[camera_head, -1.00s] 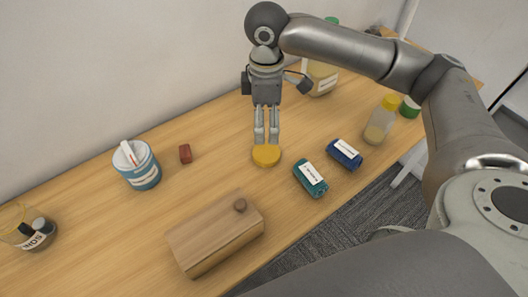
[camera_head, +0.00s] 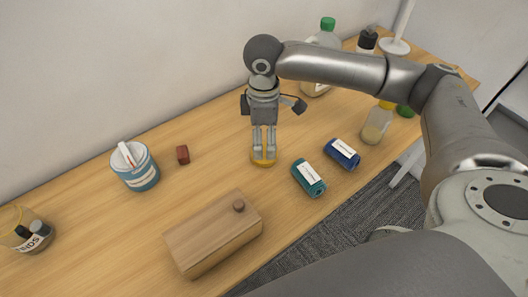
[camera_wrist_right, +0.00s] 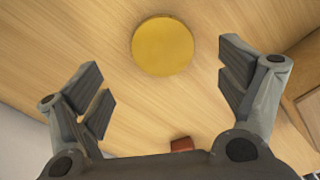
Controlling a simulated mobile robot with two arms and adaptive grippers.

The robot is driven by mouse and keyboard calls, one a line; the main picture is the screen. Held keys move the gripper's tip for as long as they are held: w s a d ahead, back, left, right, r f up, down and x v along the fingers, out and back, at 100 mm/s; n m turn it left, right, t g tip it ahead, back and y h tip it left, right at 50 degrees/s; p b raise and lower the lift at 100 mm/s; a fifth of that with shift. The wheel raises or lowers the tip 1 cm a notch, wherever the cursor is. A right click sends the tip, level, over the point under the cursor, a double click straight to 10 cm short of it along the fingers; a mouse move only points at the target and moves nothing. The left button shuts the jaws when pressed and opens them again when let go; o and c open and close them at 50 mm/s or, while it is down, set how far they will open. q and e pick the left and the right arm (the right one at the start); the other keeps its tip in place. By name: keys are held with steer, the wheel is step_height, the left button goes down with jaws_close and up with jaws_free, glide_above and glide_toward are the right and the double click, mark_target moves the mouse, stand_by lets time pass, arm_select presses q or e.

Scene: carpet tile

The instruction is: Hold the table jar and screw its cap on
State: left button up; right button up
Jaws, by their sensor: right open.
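A flat round yellow cap (camera_head: 264,164) lies on the wooden table (camera_head: 100,225), partly covered by my right fingers in the head view. In the right wrist view the whole cap (camera_wrist_right: 162,46) shows ahead of the fingers. My right gripper (camera_head: 264,155) points down over the cap, fingers spread and empty. A glass jar (camera_head: 28,232) with a label and dark things inside stands at the far left. A clear jar (camera_head: 376,126) with a yellow top stands at the right, partly behind my arm. I cannot tell which jar the cap belongs to. My left gripper is out of view.
A blue-and-white tub (camera_head: 136,168), a small red block (camera_head: 182,155) and a wooden box (camera_head: 212,236) stand left of the cap. A teal can (camera_head: 309,178) and a blue can (camera_head: 343,153) lie to its right. A green-capped bottle (camera_head: 326,42) stands behind.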

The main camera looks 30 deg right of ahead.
mark_target(264, 153)
step_height(264, 153, down, 5)
steer(key=shift+s+f, duration=0.1)
steer(key=shift+s, duration=0.05)
stand_by(0.4)
steer(key=c, duration=0.8)
steer(key=shift+o, duration=0.2)
